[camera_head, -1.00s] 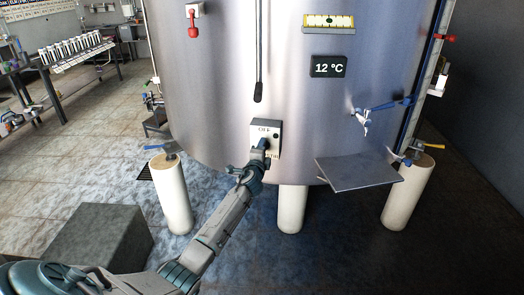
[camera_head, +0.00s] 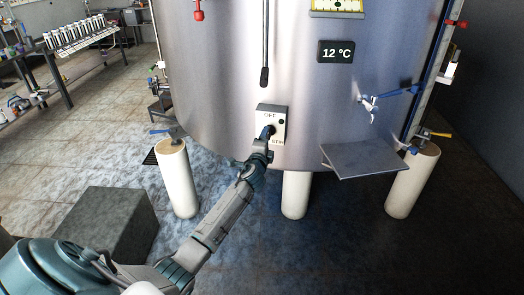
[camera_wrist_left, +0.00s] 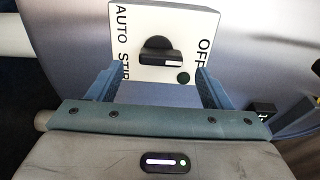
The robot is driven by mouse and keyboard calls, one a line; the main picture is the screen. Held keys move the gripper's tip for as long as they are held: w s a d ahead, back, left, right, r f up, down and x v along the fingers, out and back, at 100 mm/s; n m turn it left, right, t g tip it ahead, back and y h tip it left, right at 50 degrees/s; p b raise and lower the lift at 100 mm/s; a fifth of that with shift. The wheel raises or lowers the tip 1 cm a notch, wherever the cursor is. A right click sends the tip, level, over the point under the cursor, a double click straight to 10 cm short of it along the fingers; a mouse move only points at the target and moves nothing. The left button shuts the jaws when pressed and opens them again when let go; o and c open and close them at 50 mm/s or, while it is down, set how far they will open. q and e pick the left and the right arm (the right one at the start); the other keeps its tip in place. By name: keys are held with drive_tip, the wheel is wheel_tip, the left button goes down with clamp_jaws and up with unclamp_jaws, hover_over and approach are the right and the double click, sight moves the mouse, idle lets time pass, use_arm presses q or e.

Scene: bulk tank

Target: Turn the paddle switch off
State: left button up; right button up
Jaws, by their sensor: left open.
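The paddle switch is a black knob with a white line (camera_wrist_left: 160,50) on a pale box (camera_head: 273,112) low on the tank front. The box plate reads OFF at one end and AUTO STIR at the other. A green dot shows beside the knob. I cannot tell surely which label the knob is set to. My left gripper (camera_head: 267,138) is at the lower part of the box; in the left wrist view the left gripper (camera_wrist_left: 154,85) is open, its fingers apart on either side below the knob, nothing between them. My right gripper is not in view.
The steel tank (camera_head: 215,75) fills the middle. A grey shelf plate (camera_head: 363,159) sticks out right of the switch, below a blue-handled tap (camera_head: 370,103). White legs (camera_head: 178,180) stand under the tank. A dark grey block (camera_head: 108,222) sits on the floor at left.

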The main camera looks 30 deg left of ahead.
use_arm(q)
drive_tip(key=v, duration=0.6)
drive_tip(key=shift+s, duration=0.35)
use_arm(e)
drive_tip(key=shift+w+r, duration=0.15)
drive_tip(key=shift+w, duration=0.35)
